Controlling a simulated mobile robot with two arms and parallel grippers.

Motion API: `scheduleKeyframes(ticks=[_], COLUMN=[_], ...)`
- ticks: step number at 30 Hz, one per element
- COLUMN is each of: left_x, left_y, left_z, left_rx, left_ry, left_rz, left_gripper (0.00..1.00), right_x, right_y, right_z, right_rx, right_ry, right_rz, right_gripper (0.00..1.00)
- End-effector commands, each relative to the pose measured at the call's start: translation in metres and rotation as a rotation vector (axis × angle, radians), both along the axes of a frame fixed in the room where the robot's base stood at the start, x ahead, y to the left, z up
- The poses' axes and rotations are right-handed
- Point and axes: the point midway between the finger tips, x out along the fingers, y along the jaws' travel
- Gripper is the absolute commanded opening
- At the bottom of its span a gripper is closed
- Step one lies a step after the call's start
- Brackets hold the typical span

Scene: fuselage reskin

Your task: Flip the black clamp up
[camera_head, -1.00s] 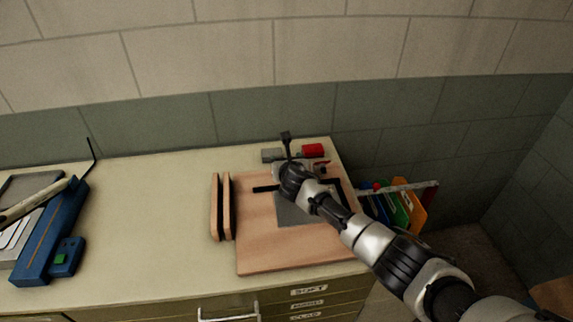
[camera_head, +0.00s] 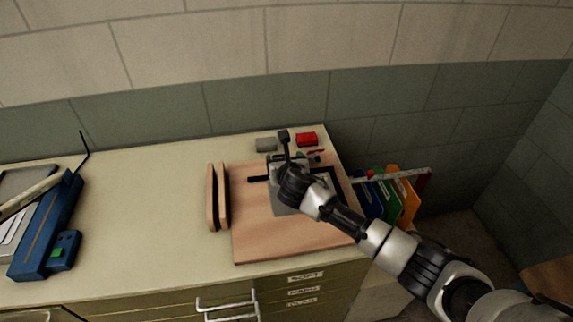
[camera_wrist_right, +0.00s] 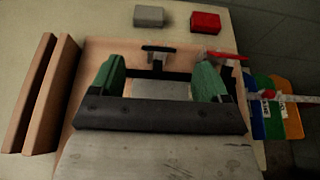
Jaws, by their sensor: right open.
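The black clamp (camera_head: 284,137) is at the back of the wooden board, its dark handle sticking up with a wider block at the top. In the right wrist view the black clamp handle (camera_wrist_right: 158,49) shows as a dark T just beyond and between my fingertips. My right gripper (camera_head: 290,184) is over the board, in front of the clamp, and hides its lower part. In the wrist view the right gripper (camera_wrist_right: 158,78) has its green fingers wide apart, with nothing gripped. I cannot tell whether it touches the clamp. My left gripper is out of view.
The board (camera_head: 260,235) carries a grey plate and a red-handled clamp (camera_wrist_right: 224,56). Grey (camera_head: 266,145) and red (camera_head: 306,139) blocks stand behind it. Two wooden strips (camera_head: 217,197) lie left. Coloured folders (camera_head: 394,195) hang right. The counter between the strips and blue tool (camera_head: 45,230) is clear.

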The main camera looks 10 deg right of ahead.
Motion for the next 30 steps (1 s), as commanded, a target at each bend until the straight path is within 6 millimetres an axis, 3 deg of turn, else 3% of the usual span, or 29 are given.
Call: scheduleKeyframes(ticks=[9, 27, 30], left_x=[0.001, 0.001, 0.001], left_y=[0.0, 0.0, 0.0], left_z=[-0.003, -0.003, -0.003], left_rx=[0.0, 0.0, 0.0], left_ry=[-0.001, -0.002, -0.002], left_rz=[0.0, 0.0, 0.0], left_gripper=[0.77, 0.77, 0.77], right_x=[-0.029, -0.033, -0.043], right_y=[0.0, 0.0, 0.003], right_z=[0.012, 0.013, 0.007], right_rx=[0.0, 0.005, 0.08], right_ry=[-0.001, 0.002, 0.025], right_rz=[0.002, -0.001, -0.029], right_gripper=[0.77, 0.77, 0.77])
